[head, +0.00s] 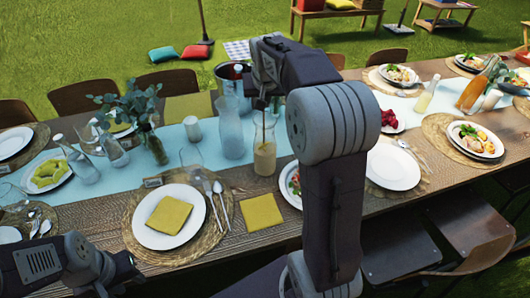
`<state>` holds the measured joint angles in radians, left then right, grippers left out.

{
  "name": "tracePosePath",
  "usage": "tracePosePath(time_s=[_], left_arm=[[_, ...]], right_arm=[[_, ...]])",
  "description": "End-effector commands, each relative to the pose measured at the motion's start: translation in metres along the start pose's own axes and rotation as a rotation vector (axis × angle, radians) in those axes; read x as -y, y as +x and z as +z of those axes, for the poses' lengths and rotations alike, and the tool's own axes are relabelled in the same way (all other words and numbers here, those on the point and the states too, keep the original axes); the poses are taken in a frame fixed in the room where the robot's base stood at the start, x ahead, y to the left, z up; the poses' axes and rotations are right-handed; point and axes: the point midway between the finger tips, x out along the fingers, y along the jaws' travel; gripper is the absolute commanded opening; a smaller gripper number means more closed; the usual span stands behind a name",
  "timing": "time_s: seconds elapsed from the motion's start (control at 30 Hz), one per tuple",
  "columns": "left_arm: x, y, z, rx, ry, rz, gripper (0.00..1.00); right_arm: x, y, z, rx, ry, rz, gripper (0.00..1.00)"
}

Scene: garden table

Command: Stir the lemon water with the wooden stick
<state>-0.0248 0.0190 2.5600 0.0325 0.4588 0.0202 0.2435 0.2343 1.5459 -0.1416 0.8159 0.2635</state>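A clear glass pitcher (231,128) and a metal bucket (233,82) stand just left of and behind the vessel. A yellow napkin (261,212) and a white plate (146,222) lie in front.

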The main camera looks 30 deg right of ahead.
Motion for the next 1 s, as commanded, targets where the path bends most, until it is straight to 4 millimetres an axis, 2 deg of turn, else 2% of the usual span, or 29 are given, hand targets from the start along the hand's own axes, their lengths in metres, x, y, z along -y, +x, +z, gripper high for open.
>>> tracePosePath(time_s=[0.23, 0.47, 0.57, 0.6, 0.87, 1.0], left_arm=[[0.0, 0.01, 0.001, 0.0, 0.0, 0.0, 0.36], [0.0, 0.01, 0.001, 0.0, 0.0, 0.0, 0.36], [0.0, 0.01, 0.001, 0.0, 0.0, 0.0, 0.36], [0.0, 0.01, 0.001, 0.0, 0.0, 0.0, 0.36], [0.0, 0.01, 0.001, 0.0, 0.0, 0.0, 0.36], [0.0, 0.007, 0.001, 0.0, 0.0, 0.0, 0.36]], right_arm=[[0.0, 0.012, 0.008, 0.001, 0.0, 0.0, 0.0], [0.0, 0.012, 0.008, 0.001, 0.0, 0.0, 0.0], [0.0, 0.012, 0.007, 0.001, 0.0, 0.0, 0.27], [0.0, 0.012, 0.007, 0.001, 0.0, 0.0, 0.3], [0.0, 0.011, 0.007, 0.0, 0.0, 0.0, 0.3], [0.0, -0.004, 0.006, -0.002, 0.0, -0.001, 0.3]])
